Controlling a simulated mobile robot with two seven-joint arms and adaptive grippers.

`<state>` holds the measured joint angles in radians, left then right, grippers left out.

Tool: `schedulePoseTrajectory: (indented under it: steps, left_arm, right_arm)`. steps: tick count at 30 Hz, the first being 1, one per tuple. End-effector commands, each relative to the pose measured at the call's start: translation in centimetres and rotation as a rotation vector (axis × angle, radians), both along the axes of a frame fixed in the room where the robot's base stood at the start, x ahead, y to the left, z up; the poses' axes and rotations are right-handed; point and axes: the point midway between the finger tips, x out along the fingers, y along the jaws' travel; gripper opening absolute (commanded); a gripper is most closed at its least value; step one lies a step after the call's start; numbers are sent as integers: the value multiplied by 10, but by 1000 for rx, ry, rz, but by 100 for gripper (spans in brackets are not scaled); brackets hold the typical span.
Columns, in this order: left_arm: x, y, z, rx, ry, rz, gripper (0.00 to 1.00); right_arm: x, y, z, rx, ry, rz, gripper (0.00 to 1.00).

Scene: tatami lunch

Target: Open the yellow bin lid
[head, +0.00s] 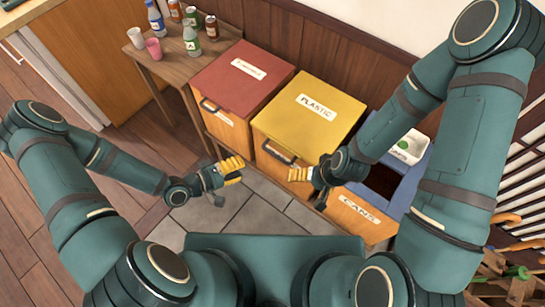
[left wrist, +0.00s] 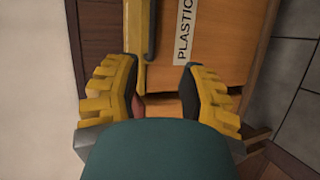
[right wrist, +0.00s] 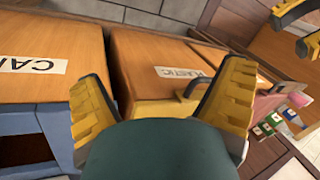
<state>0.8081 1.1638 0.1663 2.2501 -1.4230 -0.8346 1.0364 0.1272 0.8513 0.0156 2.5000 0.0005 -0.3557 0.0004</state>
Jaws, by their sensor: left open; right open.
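The yellow bin lid (head: 330,88) lies flat and closed on the wooden PLASTIC bin (head: 272,166) in the head view. A dark handle (head: 278,152) is on its front edge. The handle (left wrist: 150,35) and yellow lid edge (left wrist: 133,60) show in the left wrist view, and the handle (right wrist: 189,88) shows in the right wrist view. My left gripper (head: 239,170) is open and empty in front of the bin, left of the handle. My right gripper (head: 292,174) is open and empty just in front of the bin, right of the handle. Neither touches the handle.
A red-lidded bin (head: 235,78) stands closed to the left. The blue CANS bin (head: 365,214) on the right is open, its inside dark. A wooden table (head: 180,62) with bottles, cans and cups stands back left. Grey floor tiles (head: 250,215) in front are clear.

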Motion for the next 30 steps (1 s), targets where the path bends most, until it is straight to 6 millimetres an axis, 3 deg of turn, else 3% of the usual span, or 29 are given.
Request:
schedulePoseTrajectory:
  steps: [6, 11, 30]
  left_arm:
    - [-7, 3, 0, -119, -14, -2, 41]
    - [-2, -7, -2, -126, -15, -5, 41]
    - [54, -101, -23, -122, -14, -6, 41]
  right_arm:
    - [1, 0, -6, 0, -1, 1, 95]
    - [1, 0, -7, 0, -2, 0, 95]
    - [3, -1, -18, -1, -7, -2, 95]
